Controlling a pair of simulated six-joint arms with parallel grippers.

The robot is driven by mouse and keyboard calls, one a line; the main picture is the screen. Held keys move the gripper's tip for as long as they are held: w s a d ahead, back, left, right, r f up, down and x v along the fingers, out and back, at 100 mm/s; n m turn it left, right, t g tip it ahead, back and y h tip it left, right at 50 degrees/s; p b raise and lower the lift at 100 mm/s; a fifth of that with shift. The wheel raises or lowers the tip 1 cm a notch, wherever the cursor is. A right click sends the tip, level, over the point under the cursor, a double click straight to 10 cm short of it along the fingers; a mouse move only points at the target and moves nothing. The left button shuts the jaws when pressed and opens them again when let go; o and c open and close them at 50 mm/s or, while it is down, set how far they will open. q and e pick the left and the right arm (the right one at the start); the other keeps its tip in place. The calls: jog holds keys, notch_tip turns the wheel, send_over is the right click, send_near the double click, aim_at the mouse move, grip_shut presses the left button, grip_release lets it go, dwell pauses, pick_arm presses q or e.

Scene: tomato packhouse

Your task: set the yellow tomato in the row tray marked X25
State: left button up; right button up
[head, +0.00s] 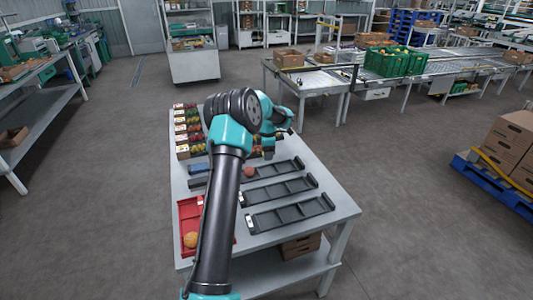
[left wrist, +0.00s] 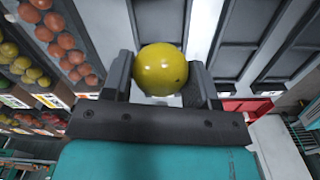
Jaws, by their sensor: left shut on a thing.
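My left gripper (head: 268,154) hangs over the back part of the grey table. In the left wrist view its fingers (left wrist: 162,85) are shut on the yellow tomato (left wrist: 162,68), held between the pads. The tomato is hard to make out in the head view. Dark row trays lie across the table: a back one (head: 290,165), a middle one (head: 313,181) and a front one (head: 327,203). Small pale labels show at tray ends, but I cannot read X25 on any. My right gripper is not in view.
A reddish tomato (head: 249,172) lies at the back row tray. A red tray (head: 187,212) at the table's front left has an orange tomato (head: 191,240). Boxes of sorted tomatoes (head: 183,138) line the back left. My own arm hides the table's middle left.

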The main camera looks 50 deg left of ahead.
pick_arm(q)
jog(key=shift+f, duration=3.3)
jog(key=o, duration=0.5)
jog(key=shift+c, duration=0.2)
jog(key=shift+r, duration=0.15)
jog(key=shift+r, duration=1.6)
jog(key=shift+o, duration=0.4)
